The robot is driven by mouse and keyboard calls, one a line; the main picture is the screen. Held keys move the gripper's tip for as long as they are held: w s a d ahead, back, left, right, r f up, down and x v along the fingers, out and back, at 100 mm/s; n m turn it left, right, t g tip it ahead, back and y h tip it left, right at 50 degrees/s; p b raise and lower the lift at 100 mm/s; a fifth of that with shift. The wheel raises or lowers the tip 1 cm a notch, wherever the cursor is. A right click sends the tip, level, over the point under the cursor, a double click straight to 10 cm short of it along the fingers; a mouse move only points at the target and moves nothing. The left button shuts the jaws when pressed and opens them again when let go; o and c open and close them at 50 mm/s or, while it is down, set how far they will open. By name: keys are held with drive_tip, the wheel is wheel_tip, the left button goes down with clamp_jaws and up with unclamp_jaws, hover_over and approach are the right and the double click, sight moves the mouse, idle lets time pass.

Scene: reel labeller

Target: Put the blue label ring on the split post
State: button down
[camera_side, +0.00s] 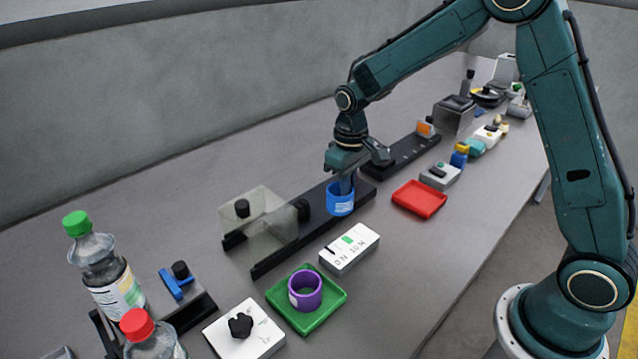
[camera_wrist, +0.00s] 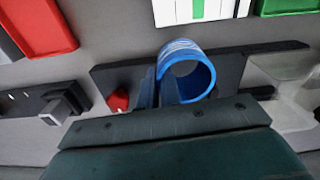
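The blue label ring (camera_side: 340,203) is at the dark plate of the labeller (camera_side: 275,263), near the plate's right end. My gripper (camera_side: 345,186) points down into the ring's top. In the wrist view the blue ring (camera_wrist: 207,75) shows its open end, and my narrow fingers (camera_wrist: 159,92) are close together with the ring's near-left wall between them. I cannot tell whether the ring touches the plate. I cannot make out the split post for sure.
A white label box (camera_side: 349,248) lies in front of the ring. A green tray (camera_side: 333,304) holds a purple ring (camera_side: 305,290). A red tray (camera_side: 419,199) is to the right. Bottles, one green-capped (camera_side: 97,255), stand at left. The bench's front strip is bare.

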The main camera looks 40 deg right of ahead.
drive_tip(key=s+d+r+n, duration=0.2)
drive_tip(key=d+r+n, duration=0.1)
drive_tip(key=r+n, duration=0.3)
drive_tip(key=s+d+r+n, duration=0.3)
drive_tip(key=r+n, duration=0.4)
drive_tip(key=n, duration=0.4)
drive_tip(key=shift+s+d, duration=0.15)
drive_tip(key=shift+d, duration=0.35)
wheel_tip(320, 180, down, 19)
drive_tip(key=shift+f, duration=0.2)
idle(0.9)
drive_tip(key=shift+f, duration=0.15)
drive_tip(key=c, duration=1.6)
unclamp_jaws()
